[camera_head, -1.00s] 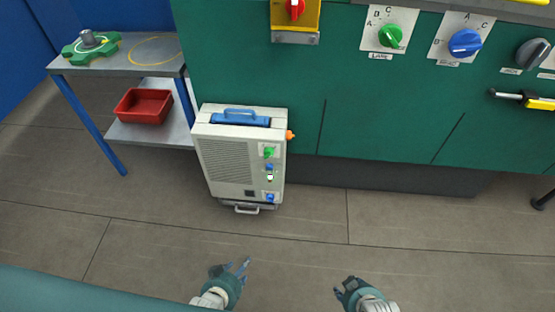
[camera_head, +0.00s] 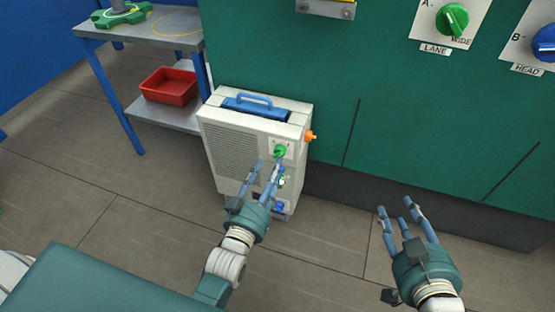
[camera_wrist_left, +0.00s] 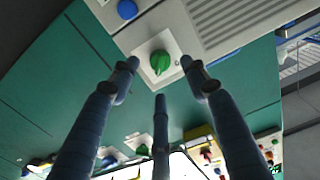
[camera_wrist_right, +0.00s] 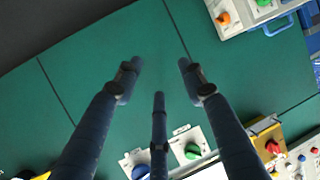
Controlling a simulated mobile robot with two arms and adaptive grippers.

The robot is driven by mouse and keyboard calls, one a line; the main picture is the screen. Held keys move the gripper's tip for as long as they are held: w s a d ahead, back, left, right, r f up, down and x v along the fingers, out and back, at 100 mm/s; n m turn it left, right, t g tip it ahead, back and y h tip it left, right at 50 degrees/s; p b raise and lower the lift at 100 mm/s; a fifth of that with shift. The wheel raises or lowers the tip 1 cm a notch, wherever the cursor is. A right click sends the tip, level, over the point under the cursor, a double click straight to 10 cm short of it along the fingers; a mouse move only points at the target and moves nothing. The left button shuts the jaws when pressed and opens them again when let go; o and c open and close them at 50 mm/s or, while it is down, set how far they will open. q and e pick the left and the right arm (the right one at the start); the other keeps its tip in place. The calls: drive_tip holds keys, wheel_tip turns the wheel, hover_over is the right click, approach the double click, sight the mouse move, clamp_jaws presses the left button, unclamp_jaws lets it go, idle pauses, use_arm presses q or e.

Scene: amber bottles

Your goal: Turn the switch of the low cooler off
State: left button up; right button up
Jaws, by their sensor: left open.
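The low cooler (camera_head: 235,150) is a pale grey box with a blue top handle, standing on the floor against the green cabinet. Its green rotary switch (camera_head: 280,151) sits on a white plate on the front; it also shows in the left wrist view (camera_wrist_left: 160,62), framed by the fingers. My left gripper (camera_head: 262,180) is open in front of the cooler, just below the switch in the head view, and hides part of the lower controls. My fingers look apart from the switch. My right gripper (camera_head: 402,220) is open and empty, to the right of the cooler.
An orange knob (camera_head: 310,136) sticks out of the cooler's right side. A blue-legged table (camera_head: 165,30) with a red bin (camera_head: 169,86) stands at left. Green (camera_head: 452,20) and blue (camera_head: 545,42) dials are on the cabinet above. The floor in front is clear.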

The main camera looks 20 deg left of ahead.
sight(277, 157)
use_arm(q)
drive_tip(key=w+b, duration=0.1)
drive_tip(key=w, duration=0.4)
drive_tip(key=shift+w+d, duration=0.1)
drive_tip(key=shift+w, duration=0.2)
use_arm(e)
wheel_tip(277, 157, up, 8)
drive_tip(key=w+a+t+y, duration=0.1)
drive_tip(key=w+t, duration=0.1)
drive_tip(key=t, duration=0.1)
drive_tip(key=shift+w+a+f+t, duration=0.15)
drive_tip(key=shift+a+f+t, duration=0.1)
drive_tip(key=shift+t, duration=0.15)
use_arm(q)
drive_tip(key=shift+c, duration=0.3)
drive_tip(key=c, duration=1.1)
